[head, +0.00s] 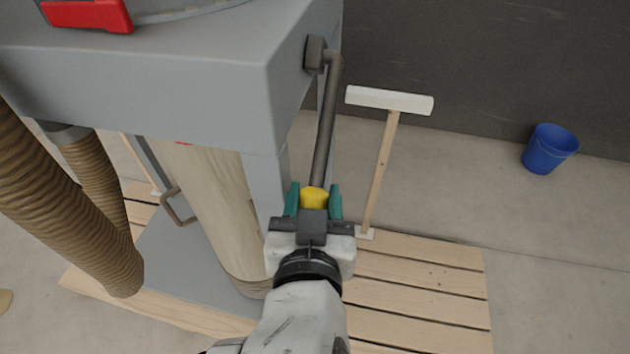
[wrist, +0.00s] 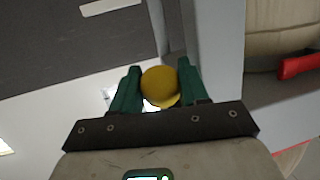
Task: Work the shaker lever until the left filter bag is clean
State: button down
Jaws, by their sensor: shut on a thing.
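The shaker lever (head: 325,125) is a dark bent rod at the right side of the grey machine housing (head: 190,95). It hangs steeply down and ends in a yellow knob (head: 314,196). My gripper (head: 315,188) is shut on this knob, with one teal finger on each side. The wrist view also shows the knob (wrist: 160,86) between the fingers. A pale beige filter bag (head: 205,195) hangs below the housing, and part of a bag (wrist: 285,35) shows at the right of the wrist view. I cannot tell whether it is the left bag or how clean it is.
Ribbed brown hoses (head: 60,195) hang at the left. A wooden slatted pallet (head: 420,290) lies under the machine. A white-topped wooden T-shaped tool (head: 378,170) stands just right of the lever. A blue bucket (head: 549,150) stands on open floor at the right.

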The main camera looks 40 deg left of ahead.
aim_at(308, 202)
jog(key=shift+s+d+r+p, duration=0.1)
jog(key=shift+s+r+p, duration=0.1)
jog(key=shift+r+p, duration=0.3)
jog(key=shift+s+d+r+p, duration=0.1)
jog(key=shift+s+r+p, duration=0.1)
jog(key=shift+r+p, duration=0.3)
jog(key=shift+s+d+r+p, duration=0.3)
jog(key=shift+s+r+p, duration=0.35)
jog(key=c, duration=0.9)
grip_release()
jog(key=shift+f, duration=0.1)
jog(key=v, duration=1.1)
jog(key=shift+r, duration=0.25)
jog(key=shift+w+a, duration=0.1)
